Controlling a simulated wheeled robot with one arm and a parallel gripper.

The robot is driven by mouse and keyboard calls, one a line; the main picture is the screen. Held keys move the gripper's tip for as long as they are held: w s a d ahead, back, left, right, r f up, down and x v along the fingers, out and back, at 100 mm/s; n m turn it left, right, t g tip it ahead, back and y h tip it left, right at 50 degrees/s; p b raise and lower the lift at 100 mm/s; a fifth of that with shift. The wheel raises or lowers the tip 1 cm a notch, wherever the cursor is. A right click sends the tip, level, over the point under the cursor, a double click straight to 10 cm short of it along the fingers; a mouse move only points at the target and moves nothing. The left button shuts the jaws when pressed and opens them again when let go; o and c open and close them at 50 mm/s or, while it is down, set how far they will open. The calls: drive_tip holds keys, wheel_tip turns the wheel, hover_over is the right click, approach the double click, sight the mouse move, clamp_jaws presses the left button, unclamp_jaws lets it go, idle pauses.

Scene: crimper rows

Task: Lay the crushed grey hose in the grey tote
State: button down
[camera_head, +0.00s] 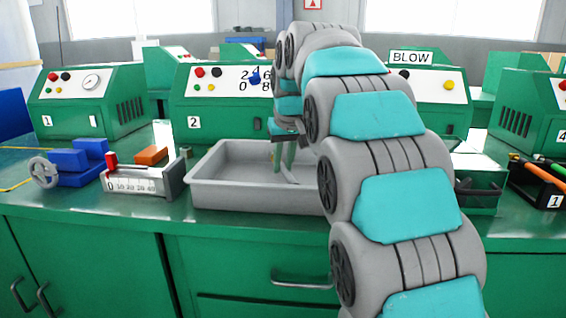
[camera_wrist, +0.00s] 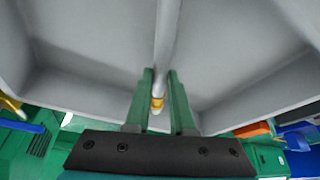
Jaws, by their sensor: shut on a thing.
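The grey tote (camera_head: 235,197) stands on the green bench, left of my arm in the head view. Its grey floor and walls fill much of the wrist view (camera_wrist: 90,95). My gripper (camera_wrist: 162,78) points into the tote, its green fingers shut on the grey hose (camera_wrist: 168,30). The hose has a brass-coloured end (camera_wrist: 157,103) between the fingers, and its other part runs away over the tote floor. I cannot tell whether the hose touches the floor. My arm hides the tote's right end in the head view.
A length gauge (camera_head: 145,182) and a blue vice (camera_head: 75,165) stand left of the tote. Machine 2 (camera_head: 215,110) is behind it.

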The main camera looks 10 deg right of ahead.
drive_tip(key=shift+f, duration=0.55)
drive_tip(key=c, duration=0.8)
unclamp_jaws()
drive_tip(key=shift+o, duration=0.2)
drive_tip(key=shift+r, duration=0.15)
drive_tip(key=shift+r, duration=0.3)
drive_tip(key=v, duration=1)
drive_tip(key=shift+w, duration=0.1)
drive_tip(key=shift+p+v, duration=0.9)
drive_tip(key=shift+v, duration=0.35)
drive_tip(key=shift+f, duration=0.1)
